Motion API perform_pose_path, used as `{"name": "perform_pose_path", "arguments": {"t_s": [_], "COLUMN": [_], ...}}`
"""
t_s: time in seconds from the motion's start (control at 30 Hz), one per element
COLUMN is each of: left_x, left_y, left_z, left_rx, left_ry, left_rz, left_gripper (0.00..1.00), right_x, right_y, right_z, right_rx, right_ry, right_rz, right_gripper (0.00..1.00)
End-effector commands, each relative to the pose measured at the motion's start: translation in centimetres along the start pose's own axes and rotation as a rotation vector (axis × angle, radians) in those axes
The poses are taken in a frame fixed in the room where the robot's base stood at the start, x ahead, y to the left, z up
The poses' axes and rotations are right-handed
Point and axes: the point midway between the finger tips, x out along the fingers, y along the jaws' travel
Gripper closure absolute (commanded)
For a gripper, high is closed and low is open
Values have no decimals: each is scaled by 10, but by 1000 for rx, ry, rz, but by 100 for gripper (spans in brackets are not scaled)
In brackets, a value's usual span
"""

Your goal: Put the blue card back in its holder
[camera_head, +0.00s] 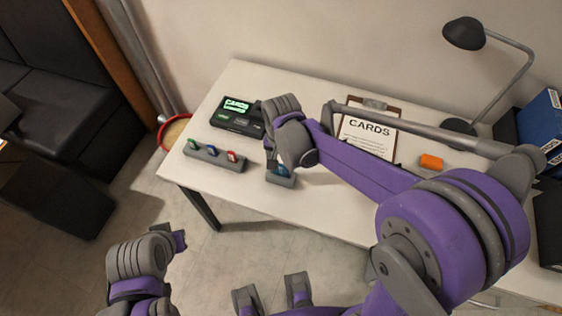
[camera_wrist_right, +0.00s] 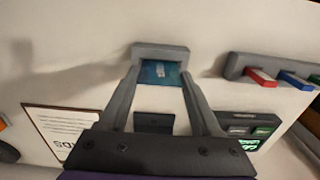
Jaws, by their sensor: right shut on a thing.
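The blue card (camera_wrist_right: 160,72) sits between the fingertips of my right gripper (camera_wrist_right: 157,78), which is shut on it. The card is at a small grey holder (camera_wrist_right: 160,50); its far edge meets the holder, but how deep it sits cannot be told. In the head view my right gripper (camera_head: 283,160) is over the desk's front part, above this small holder (camera_head: 281,181), and mostly hides the card (camera_head: 283,171). My left arm's end (camera_head: 150,258) is low at the left, off the desk; its fingers are not clear.
A long grey holder (camera_head: 214,155) with green, blue and red cards stands to the left. A black device with a green screen (camera_head: 236,104) is behind it. A clipboard (camera_head: 367,132), an orange block (camera_head: 431,161) and a lamp (camera_head: 465,33) are to the right.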

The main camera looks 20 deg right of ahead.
Motion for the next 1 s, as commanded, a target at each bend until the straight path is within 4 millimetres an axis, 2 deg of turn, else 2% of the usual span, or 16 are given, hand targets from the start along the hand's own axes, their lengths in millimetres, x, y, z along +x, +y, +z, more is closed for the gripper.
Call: {"name": "perform_pose_path", "arguments": {"t_s": [0.7, 0.73, 0.9, 1.0], "left_x": [7, 6, 6, 7], "left_y": [0, 0, 0, 0], "left_z": [5, 5, 5, 5], "left_rx": [0, 0, 0, 0], "left_ry": [-3, -3, -3, -3], "left_rz": [0, 0, 0, 0], "left_gripper": [100, 100, 100, 100], "right_x": [10, 10, 10, 10], "right_y": [0, 0, 0, 0], "right_z": [0, 0, 0, 0], "right_rx": [0, 0, 0, 0], "right_ry": [0, 0, 0, 0], "right_rz": [0, 0, 0, 0], "right_gripper": [97, 30, 0, 0]}}
